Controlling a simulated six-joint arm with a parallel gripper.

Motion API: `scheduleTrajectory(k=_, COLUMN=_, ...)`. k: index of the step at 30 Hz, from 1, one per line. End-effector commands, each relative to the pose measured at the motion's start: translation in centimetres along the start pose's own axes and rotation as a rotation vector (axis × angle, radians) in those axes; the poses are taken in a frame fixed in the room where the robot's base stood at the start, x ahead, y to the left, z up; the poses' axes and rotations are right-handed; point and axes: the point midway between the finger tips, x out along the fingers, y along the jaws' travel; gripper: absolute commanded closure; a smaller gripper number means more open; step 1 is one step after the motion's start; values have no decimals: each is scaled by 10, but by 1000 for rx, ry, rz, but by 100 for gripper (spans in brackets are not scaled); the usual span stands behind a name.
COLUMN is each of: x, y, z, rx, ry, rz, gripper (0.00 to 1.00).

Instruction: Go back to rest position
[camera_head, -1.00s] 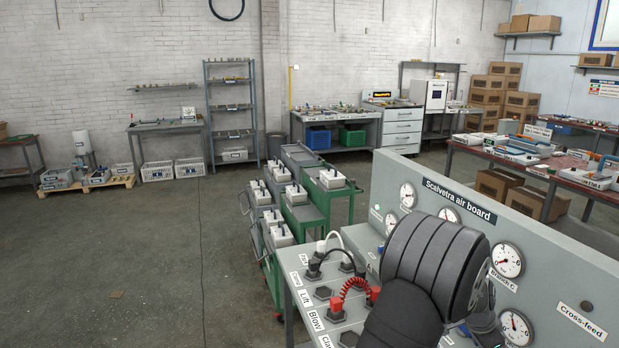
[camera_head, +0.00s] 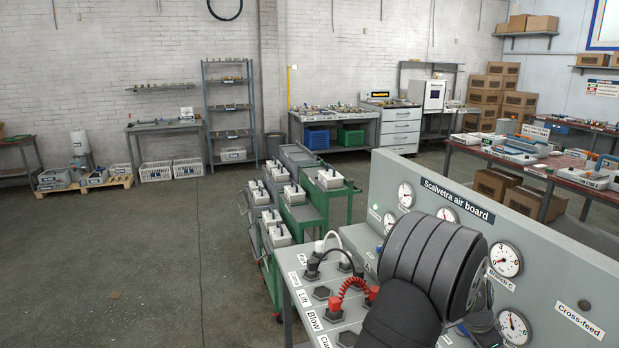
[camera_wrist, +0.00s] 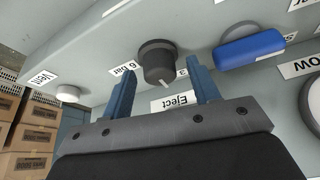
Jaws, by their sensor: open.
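My gripper (camera_wrist: 160,98) shows in the wrist view with its two blue fingers apart and nothing between them. The fingers point at the air board panel, on either side of a black knob (camera_wrist: 157,62) with a white pointer line. I cannot tell how far the fingertips are from the panel.
A blue handle (camera_wrist: 250,48) and a white button (camera_wrist: 68,93) sit near the knob. Red and white hose fittings (camera_head: 370,293) stand on the board's lower deck. Green trolleys (camera_head: 305,213) stand behind. The floor (camera_head: 120,260) at left is open.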

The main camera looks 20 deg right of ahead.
Motion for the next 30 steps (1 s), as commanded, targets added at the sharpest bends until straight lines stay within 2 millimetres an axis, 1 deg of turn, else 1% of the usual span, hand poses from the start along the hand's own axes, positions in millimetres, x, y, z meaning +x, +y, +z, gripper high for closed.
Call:
scheduleTrajectory(k=12, x=0, y=2, z=0, rx=-221, ry=-1, rz=-92, gripper=45)
scheduleTrajectory(k=30, x=0, y=3, z=-1, rx=-493, ry=0, rz=-205, gripper=45)
